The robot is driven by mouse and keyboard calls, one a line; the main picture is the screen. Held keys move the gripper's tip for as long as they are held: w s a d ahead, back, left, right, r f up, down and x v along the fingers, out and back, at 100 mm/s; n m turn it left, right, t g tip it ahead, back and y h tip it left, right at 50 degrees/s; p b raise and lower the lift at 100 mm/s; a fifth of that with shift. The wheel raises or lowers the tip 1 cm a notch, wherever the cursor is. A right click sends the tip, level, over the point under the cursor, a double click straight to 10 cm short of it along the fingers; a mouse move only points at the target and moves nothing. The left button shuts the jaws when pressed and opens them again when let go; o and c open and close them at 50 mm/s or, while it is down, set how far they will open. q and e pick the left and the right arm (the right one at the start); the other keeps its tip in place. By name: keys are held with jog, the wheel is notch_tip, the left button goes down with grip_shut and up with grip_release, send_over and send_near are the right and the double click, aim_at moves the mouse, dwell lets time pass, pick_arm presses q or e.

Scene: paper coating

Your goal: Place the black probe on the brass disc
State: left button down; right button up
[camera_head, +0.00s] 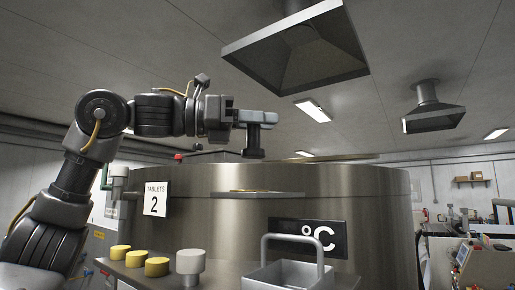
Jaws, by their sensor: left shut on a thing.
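My left gripper (262,118) reaches in from the left, level and pointing right. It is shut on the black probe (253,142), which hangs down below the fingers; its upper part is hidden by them. A thin brass-coloured disc (248,190), seen almost edge-on, lies on a small steel ledge (285,195) at the front of the large steel drum. In the picture the probe is above the disc, with a clear gap between them. How far apart they are in depth I cannot tell. My right gripper is not in view.
The steel drum (380,205) fills the middle, with a "TABLETS 2" sign (155,199) and a "°C" sign (307,238). Yellow knobs (157,266), a grey knob (190,262) and a handled metal basket (290,277) stand in front. A hood (298,50) hangs overhead.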

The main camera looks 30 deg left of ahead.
aim_at(259, 145)
pick_arm(q)
jog(key=shift+w+a+f, duration=0.15)
jog(key=shift+a+f, duration=0.15)
jog(key=shift+f, duration=0.2)
jog(key=shift+a+f, duration=0.1)
jog(key=shift+f, duration=0.1)
jog(key=shift+w+f, duration=0.4)
notch_tip(259, 145, down, 2)
jog(key=shift+a+p, duration=0.1)
jog(key=shift+p, duration=0.5)
jog(key=shift+a+f, duration=0.15)
jog(key=shift+f, duration=0.5)
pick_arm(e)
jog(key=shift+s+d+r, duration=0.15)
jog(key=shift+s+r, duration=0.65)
